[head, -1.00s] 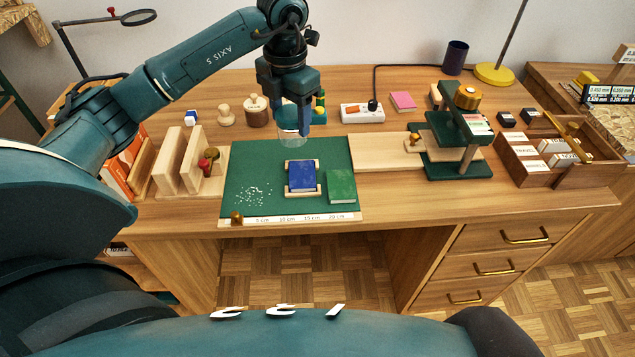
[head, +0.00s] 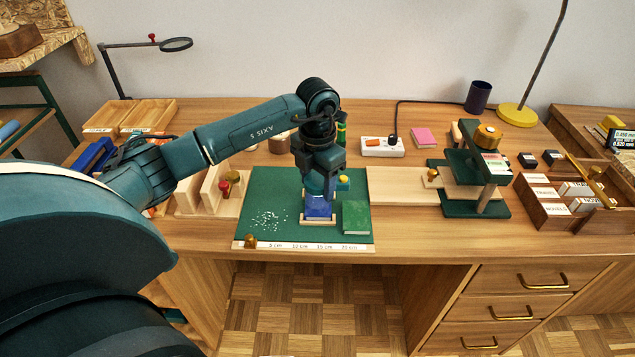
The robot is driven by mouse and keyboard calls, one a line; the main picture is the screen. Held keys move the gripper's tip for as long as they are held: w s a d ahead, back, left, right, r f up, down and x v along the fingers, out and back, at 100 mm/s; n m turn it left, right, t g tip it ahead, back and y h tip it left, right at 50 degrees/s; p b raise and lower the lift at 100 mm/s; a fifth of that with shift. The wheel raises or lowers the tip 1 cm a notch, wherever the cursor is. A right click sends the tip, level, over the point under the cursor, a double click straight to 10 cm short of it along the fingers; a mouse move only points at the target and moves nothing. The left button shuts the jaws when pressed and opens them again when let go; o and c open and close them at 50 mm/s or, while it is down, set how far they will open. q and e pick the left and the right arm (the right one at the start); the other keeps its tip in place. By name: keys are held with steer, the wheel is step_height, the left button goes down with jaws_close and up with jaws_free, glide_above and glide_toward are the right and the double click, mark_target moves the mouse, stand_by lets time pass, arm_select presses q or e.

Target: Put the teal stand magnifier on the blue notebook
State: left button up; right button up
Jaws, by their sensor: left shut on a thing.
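The blue notebook (head: 318,211) lies in a light wooden cradle on the green mat (head: 268,190). My left gripper (head: 319,187) points down right over the notebook and hides its far part. It is shut on the teal stand magnifier (head: 316,184), which shows only partly between the fingers, with its clear lower part low over the notebook. I cannot tell whether the magnifier touches the cover. My right gripper is not in view.
A green book (head: 356,217) lies on the mat just right of the notebook. Wooden blocks and a red knob (head: 232,177) stand left of the mat. A green-and-wood press (head: 480,172) stands to the right. A ruler strip (head: 310,246) runs along the mat's front edge.

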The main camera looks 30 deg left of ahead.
arm_select(q)
steer(key=shift+f, duration=0.3)
steer(key=shift+f, duration=0.1)
steer(key=shift+f, duration=0.15)
steer(key=o, duration=1.2)
steer(key=shift+c, duration=0.2)
